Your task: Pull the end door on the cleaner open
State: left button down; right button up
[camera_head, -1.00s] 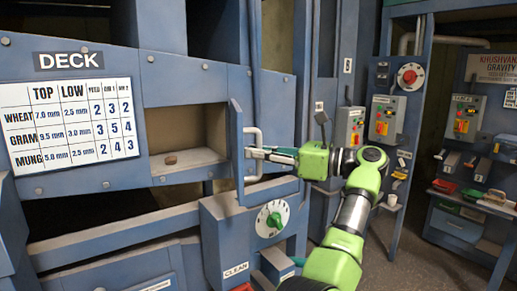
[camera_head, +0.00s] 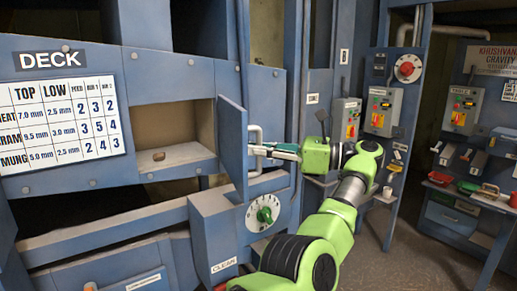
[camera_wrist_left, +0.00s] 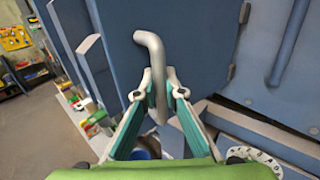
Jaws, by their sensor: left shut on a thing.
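The end door (camera_head: 233,148) is a blue panel at the right side of a rectangular opening (camera_head: 178,140) in the blue cleaner. It stands swung out, with the opening uncovered. Its pale bar handle (camera_head: 253,133) is on the face toward my arm. My left gripper (camera_head: 258,150) is shut on this handle. In the left wrist view, the handle (camera_wrist_left: 149,44) runs down between the two fingers (camera_wrist_left: 158,84), and the door's blue face (camera_wrist_left: 195,45) fills the area behind. The right gripper is not in view.
A dial box (camera_head: 262,213) juts out below the door. Control boxes (camera_head: 381,110) stand to the right, and the floor (camera_head: 385,255) there looks clear.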

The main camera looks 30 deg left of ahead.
pick_arm(q)
jog(key=shift+f, duration=0.1)
jog(key=c, duration=2.1)
grip_release()
jog(key=shift+d, duration=0.1)
